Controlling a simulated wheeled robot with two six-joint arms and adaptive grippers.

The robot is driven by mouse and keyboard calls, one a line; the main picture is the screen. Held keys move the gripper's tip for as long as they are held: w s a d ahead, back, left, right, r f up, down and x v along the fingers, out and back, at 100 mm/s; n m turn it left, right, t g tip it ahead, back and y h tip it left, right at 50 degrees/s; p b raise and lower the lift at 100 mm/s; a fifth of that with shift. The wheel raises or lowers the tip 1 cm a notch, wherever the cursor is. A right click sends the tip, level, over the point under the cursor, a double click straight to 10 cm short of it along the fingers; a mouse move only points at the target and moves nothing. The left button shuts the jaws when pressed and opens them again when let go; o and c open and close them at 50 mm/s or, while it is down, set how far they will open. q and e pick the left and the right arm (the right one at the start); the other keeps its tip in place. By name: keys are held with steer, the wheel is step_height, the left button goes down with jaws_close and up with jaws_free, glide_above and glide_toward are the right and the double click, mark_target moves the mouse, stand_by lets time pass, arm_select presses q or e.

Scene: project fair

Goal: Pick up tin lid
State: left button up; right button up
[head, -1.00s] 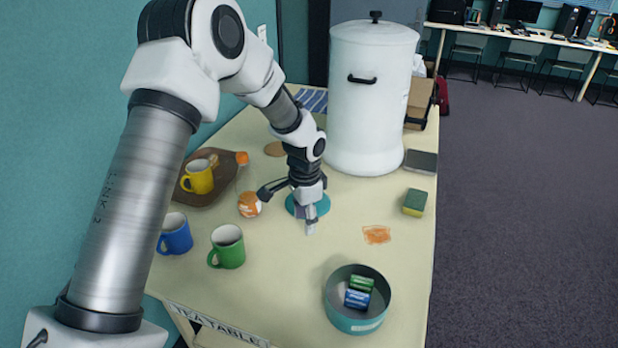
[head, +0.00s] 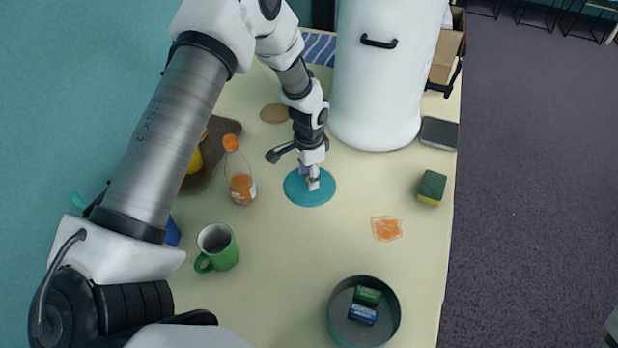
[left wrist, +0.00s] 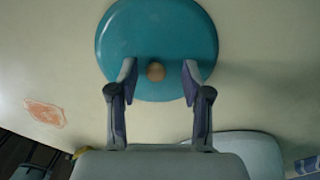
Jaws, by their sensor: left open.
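The tin lid (head: 296,195) is a flat teal disc lying on the table near its middle. The left wrist view shows it from above (left wrist: 130,35), with a round wooden knob (left wrist: 155,71) at its centre. My left gripper (head: 314,184) is over the lid, pointing down. In the left wrist view its open fingers (left wrist: 159,70) stand on either side of the knob, with gaps on both sides. The teal tin (head: 332,327) stands open at the front right, holding a green and a blue packet. My right gripper is not in view.
A green mug (head: 222,251) and an orange-capped bottle (head: 241,188) stand left of the lid. A white urn (head: 378,85) stands behind it. An orange stain (head: 386,228) and a sponge (head: 431,188) lie to the right. Bare tabletop surrounds the lid's front.

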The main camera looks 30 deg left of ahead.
arm_select(q)
steer(key=shift+f, duration=0.2)
steer(key=shift+d+r, duration=0.1)
steer(key=shift+s+d+r, duration=0.1)
steer(key=shift+s+r, duration=0.05)
steer(key=c, duration=0.3)
steer(key=shift+s, duration=0.1)
jaws_close()
